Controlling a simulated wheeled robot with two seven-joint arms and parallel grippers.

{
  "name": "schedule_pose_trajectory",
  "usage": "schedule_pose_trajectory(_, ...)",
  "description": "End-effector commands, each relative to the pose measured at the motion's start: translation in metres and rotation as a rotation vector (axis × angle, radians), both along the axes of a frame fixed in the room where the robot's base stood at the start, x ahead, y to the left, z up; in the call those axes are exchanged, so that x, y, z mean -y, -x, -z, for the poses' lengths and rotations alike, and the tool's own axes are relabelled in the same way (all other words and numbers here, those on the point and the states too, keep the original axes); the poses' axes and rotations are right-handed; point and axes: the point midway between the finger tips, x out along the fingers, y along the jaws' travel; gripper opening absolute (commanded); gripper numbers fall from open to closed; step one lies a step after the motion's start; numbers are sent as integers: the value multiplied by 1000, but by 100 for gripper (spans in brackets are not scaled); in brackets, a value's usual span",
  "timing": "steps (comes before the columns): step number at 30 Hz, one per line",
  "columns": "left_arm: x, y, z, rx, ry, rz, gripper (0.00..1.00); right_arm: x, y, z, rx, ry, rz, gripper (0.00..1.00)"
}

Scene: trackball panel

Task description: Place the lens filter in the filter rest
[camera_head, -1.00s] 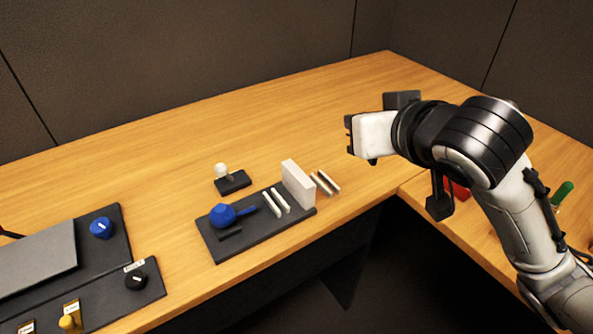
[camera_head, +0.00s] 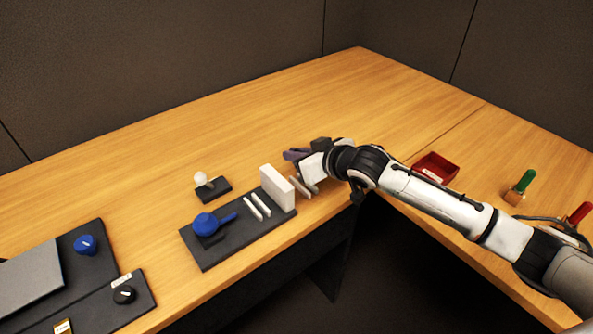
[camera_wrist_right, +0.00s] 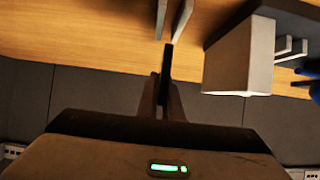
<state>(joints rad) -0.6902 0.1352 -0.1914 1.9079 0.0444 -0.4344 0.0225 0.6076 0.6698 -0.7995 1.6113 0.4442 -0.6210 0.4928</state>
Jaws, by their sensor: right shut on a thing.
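My right gripper (camera_head: 303,160) is shut on a thin dark plate, which I take to be the lens filter (camera_wrist_right: 167,62). The wrist view shows the plate edge-on between the fingers. In the head view a dark purple part (camera_head: 294,154) shows at the fingertips. The filter rest appears to be the two pale parallel slats (camera_head: 301,187) just right of the white block. Their ends show in the wrist view (camera_wrist_right: 160,18), with the plate short of them and lined up between them. The gripper partly hides the slats in the head view. My left gripper is not in view.
The white block (camera_head: 278,187) stands close beside the slats, on a dark board (camera_head: 210,257) with a blue-knobbed part (camera_head: 205,223) and white bars. A white ball on a dark base (camera_head: 213,189) stands behind. A red tray (camera_head: 436,168) lies right. The table's back is clear.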

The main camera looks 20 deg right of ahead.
Motion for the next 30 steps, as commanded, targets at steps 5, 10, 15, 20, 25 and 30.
schedule_pose_trajectory(5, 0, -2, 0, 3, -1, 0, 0, 0, 0, 14, 0, -1, 0, 0)
schedule_pose_trajectory(10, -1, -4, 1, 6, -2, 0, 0, 0, 0, 38, -3, -1, 2, 0)
schedule_pose_trajectory(15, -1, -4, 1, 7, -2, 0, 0, 0, 0, 44, 2, 0, 1, 0)
schedule_pose_trajectory(20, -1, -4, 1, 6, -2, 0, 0, 0, 0, 45, 1, 0, 1, 0)
schedule_pose_trajectory(25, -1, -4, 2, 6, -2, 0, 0, 0, 0, 47, 1, -1, 1, 17)
schedule_pose_trajectory(30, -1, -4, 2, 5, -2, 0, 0, 0, 0, 47, 1, -1, 1, 25)
